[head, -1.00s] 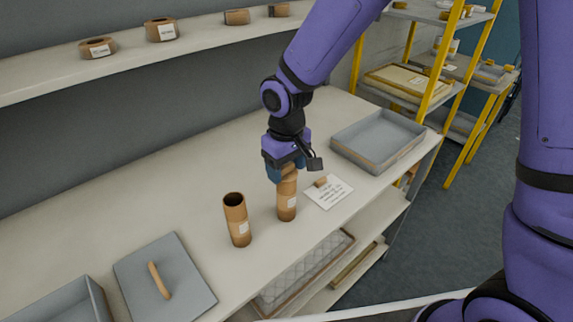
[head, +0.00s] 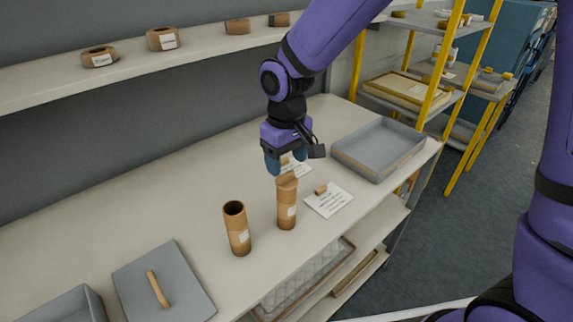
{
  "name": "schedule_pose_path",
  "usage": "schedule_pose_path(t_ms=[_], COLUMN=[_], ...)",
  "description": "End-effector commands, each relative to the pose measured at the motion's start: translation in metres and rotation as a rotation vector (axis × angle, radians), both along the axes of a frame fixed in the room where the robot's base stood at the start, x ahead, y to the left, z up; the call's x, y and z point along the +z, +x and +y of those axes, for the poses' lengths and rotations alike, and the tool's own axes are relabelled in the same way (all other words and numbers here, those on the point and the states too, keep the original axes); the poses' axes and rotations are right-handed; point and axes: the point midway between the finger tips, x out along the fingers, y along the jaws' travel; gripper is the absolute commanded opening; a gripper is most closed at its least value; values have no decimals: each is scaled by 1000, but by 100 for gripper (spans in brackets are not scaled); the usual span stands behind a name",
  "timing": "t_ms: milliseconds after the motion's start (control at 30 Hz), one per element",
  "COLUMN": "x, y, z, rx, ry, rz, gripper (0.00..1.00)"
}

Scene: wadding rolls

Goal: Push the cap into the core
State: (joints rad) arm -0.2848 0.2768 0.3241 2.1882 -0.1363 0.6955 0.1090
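A brown cardboard core (head: 287,212) with a white label stands upright on the bench. A brown cap (head: 287,182) sits at its top end, looking slightly tilted; how deep it sits in the core I cannot tell. A second upright core (head: 237,232) stands to the left, its dark top opening uncovered. My gripper (head: 287,164) is just above and behind the capped core, pointing down. Its blue fingertips are apart and no cap is held between them.
White cards (head: 329,200) lie right of and behind the capped core. A grey tray (head: 372,158) stands at the right end. A grey lid with a handle (head: 178,285) and another grey tray (head: 70,306) are at left. Tape-like rolls (head: 163,39) sit on the shelf above.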

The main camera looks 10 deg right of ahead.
Motion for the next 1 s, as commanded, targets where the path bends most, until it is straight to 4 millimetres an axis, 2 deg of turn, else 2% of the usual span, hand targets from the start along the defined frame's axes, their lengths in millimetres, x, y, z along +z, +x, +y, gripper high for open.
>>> schedule_pose_path(t_ms=[700,1000], x=[50,63], y=[0,0], z=[1,0], rx=[0,1], ry=[1,1], rz=[-3,-1], gripper=[65,65])
